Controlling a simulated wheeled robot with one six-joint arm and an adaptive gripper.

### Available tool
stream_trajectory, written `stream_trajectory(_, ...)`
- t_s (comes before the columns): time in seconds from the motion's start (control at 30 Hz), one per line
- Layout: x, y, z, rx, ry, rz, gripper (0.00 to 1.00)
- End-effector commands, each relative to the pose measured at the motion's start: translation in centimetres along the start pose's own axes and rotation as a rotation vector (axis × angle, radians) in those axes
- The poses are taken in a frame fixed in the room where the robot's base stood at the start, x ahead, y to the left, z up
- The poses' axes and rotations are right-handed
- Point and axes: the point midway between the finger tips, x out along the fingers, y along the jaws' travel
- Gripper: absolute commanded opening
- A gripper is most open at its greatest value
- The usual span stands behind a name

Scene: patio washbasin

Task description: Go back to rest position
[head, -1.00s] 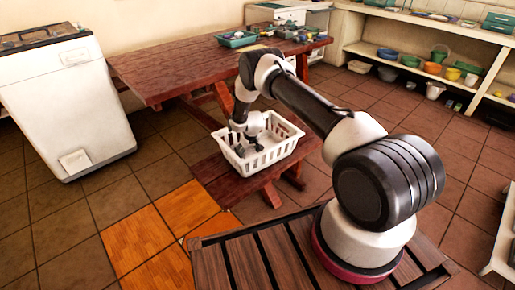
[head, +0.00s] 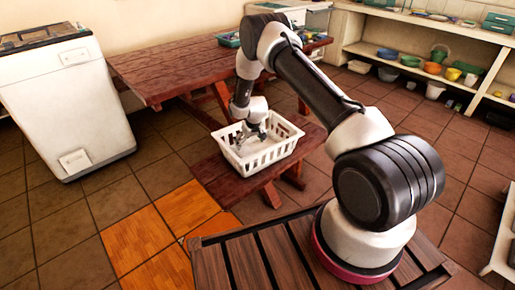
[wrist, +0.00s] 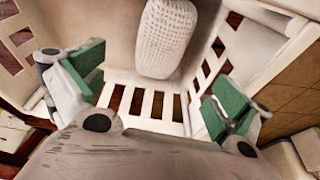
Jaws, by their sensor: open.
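My gripper (wrist: 157,88) is open in the wrist view, its two green-padded fingers wide apart with nothing between them. A white textured, rounded object (wrist: 166,38) lies inside the white slatted basket (wrist: 149,104), beyond the fingertips. In the head view my gripper (head: 250,133) points down at the basket (head: 262,158), over its left back part. The fingertips are partly hidden there, so I cannot tell exactly how far they are above the basket floor.
The basket stands on a red wooden bench (head: 222,182) beside a red wooden table (head: 165,72). A white appliance (head: 65,105) stands at the left. Shelves (head: 350,42) with bowls and pots are at the back right. The tiled floor on the left is clear.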

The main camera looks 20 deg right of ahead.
Motion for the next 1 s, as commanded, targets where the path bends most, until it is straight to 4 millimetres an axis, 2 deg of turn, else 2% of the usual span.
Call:
stream_trajectory(0.1,-2.0,0.0,-0.1,0.0,0.001,0.0,1.0)
stream_trajectory(0.2,-3.0,0.0,0.0,0.0,0.0,0.0,1.0)
stream_trajectory(0.37,-3.4,0.0,0.2,0.005,-0.005,-0.001,1.0)
stream_trajectory(0.43,-3.4,-0.1,0.9,0.013,-0.035,-0.005,1.0)
stream_trajectory(0.57,-3.4,-0.5,4.6,0.027,-0.149,-0.015,1.0)
stream_trajectory(0.67,-3.8,-0.7,8.4,0.034,-0.248,-0.022,1.0)
stream_trajectory(0.77,-7.1,-0.9,11.1,0.044,-0.343,-0.027,1.0)
stream_trajectory(0.8,-9.0,-0.9,11.8,0.047,-0.373,-0.028,1.0)
stream_trajectory(0.87,-11.8,-0.9,12.6,0.052,-0.408,-0.029,1.0)
stream_trajectory(1.0,-18.9,-0.7,13.8,0.066,-0.459,-0.028,1.0)
